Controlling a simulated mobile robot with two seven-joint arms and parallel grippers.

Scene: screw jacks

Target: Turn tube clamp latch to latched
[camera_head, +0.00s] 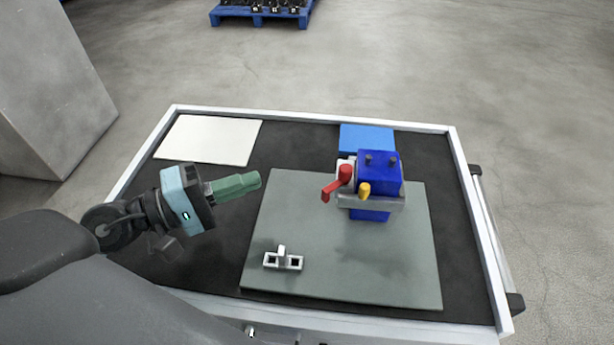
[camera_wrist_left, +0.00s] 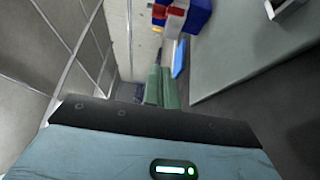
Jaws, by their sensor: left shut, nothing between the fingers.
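The screw jack (camera_head: 378,172) is a blue block with a grey clamp band around it, standing at the back of the grey-green plate (camera_head: 300,215). A red latch lever (camera_head: 338,183) sticks out from its left front, and a yellow-orange knob (camera_head: 364,190) sits beside it. My left gripper (camera_head: 258,180), with green fingers, is shut and empty, in the air left of the jack and apart from it. In the left wrist view the green fingertips (camera_wrist_left: 161,72) point toward the jack, partly cut off at the top edge, with its red part (camera_wrist_left: 175,12) showing. My right gripper is not in view.
A small light-grey bracket (camera_head: 283,260) with square openings lies at the plate's front left. A white sheet (camera_head: 210,139) lies at the back left and a blue pad (camera_head: 366,137) behind the jack. The bench has a raised pale rim. The plate's front right is clear.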

